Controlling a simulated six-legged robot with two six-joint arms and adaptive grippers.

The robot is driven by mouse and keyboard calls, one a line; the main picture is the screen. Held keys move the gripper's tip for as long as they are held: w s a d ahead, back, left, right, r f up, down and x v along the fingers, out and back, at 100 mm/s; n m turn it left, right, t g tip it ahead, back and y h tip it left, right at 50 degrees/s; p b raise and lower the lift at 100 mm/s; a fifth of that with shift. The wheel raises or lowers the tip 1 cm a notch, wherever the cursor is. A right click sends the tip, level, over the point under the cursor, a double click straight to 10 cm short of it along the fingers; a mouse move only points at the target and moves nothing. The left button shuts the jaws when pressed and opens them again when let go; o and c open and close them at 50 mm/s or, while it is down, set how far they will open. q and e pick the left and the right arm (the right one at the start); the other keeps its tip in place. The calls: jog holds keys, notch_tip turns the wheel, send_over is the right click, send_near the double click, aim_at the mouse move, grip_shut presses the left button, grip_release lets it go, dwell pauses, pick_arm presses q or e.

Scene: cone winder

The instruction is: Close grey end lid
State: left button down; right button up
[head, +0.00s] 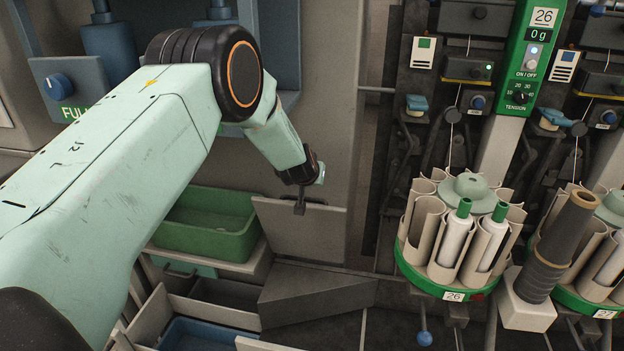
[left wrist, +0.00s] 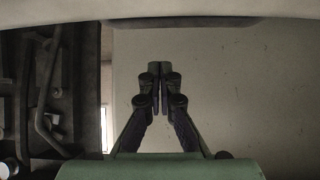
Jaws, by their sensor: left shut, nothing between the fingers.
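A flat grey panel, which looks like the grey end lid (head: 318,238), stands out near upright below the end of the machine, just right of a green bin. My left gripper (head: 299,207) hangs at its upper edge, fingers pointing down, and covers part of that edge. In the left wrist view the fingers (left wrist: 159,72) are shut with nothing between them, in front of a broad grey surface (left wrist: 240,90). I cannot tell whether the fingers touch the panel. My right gripper is not in view.
The green bin (head: 205,240) sits in an open compartment left of the panel. A blue bin (head: 205,335) lies in an open drawer below. The round cone magazine (head: 432,285) with several beige tubes stands to the right. A dark sloped plate (head: 315,293) lies below the panel.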

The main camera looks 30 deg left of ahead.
pick_arm(q)
jog(key=shift+s+d+f+b, duration=0.3)
jog(key=shift+s+f, duration=0.25)
jog(key=shift+s, duration=0.25)
jog(key=shift+s+d+f+b, duration=0.15)
jog(key=shift+s+f+b, duration=0.3)
jog(key=shift+s, duration=0.35)
jog(key=shift+f, duration=0.15)
